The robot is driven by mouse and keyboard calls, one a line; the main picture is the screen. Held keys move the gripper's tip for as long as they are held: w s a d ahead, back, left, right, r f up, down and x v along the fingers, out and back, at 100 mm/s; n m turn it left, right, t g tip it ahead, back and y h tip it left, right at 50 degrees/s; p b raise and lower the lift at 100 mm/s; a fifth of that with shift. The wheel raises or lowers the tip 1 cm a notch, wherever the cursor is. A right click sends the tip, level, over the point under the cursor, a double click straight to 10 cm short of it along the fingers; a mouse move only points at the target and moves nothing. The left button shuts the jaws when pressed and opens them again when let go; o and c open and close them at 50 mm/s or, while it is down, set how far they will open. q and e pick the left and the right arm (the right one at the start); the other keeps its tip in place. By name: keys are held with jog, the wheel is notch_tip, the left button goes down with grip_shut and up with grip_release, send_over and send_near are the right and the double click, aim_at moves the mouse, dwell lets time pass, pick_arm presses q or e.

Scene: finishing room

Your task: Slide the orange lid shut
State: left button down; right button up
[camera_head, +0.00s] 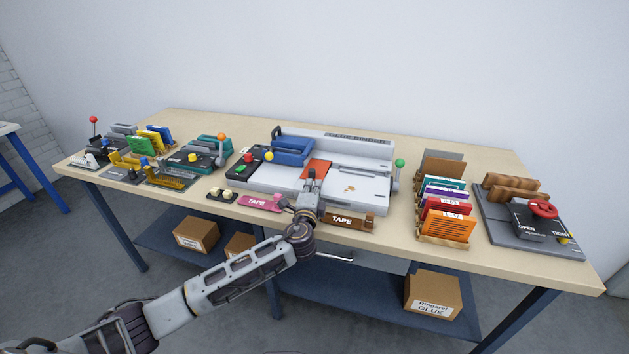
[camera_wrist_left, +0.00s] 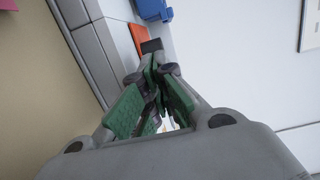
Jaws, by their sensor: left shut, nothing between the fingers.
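The orange lid (camera_head: 316,168) lies on top of the white glue binder (camera_head: 257,184), near its middle. My left gripper (camera_head: 311,177) is over the binder, just in front of the lid, and covers part of it. Its fingers are shut with nothing between them. In the left wrist view the green-padded fingers (camera_wrist_left: 156,85) are together, and the orange lid (camera_wrist_left: 139,36) shows just beyond the dark fingertips. I cannot tell whether the tips touch the lid. My right gripper is in neither view.
A blue tray (camera_head: 292,151) sits on the binder behind and left of the lid. A green-knobbed lever (camera_head: 399,163) stands at its right end. Pink (camera_head: 262,203) and brown (camera_head: 350,221) tape holders lie along the front. A rack of coloured cards (camera_head: 447,227) stands to the right.

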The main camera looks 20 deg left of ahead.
aim_at(314, 180)
pick_arm(q)
jog(key=shift+w+a, duration=0.2)
jog(key=shift+w, duration=1.6)
jog(key=shift+w, duration=0.1)
